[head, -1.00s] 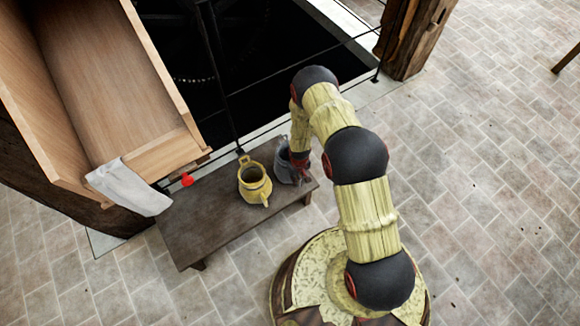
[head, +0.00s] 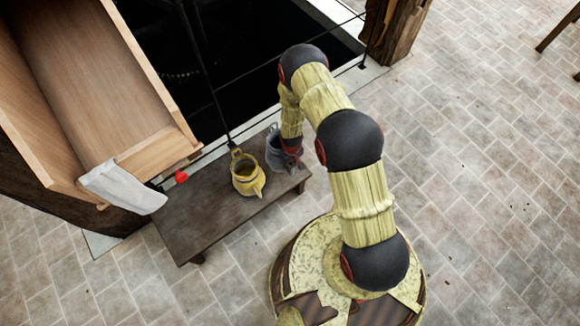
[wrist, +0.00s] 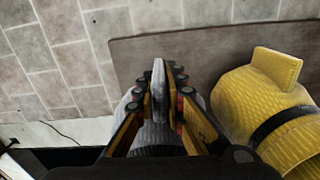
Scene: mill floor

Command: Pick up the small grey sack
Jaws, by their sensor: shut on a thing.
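The small grey sack (head: 274,150) is at the right end of a low dark bench, beside a yellow sack-like vessel. My gripper (head: 291,158) reaches down to it from the right, and its fingers partly hide it. In the wrist view my gripper (wrist: 160,75) is shut on a thin upright grey flap of the sack (wrist: 155,138). The rest of the grey sack is mostly hidden behind the fingers. I cannot tell for sure whether its base touches the bench.
The yellow vessel (head: 247,181) stands close to the grey sack and also shows in the wrist view (wrist: 250,105). The bench (head: 205,228) has free room at left, with a red object (head: 181,176). A wooden trough (head: 160,153) with a pale cloth (head: 122,188) and a dark pit lie behind.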

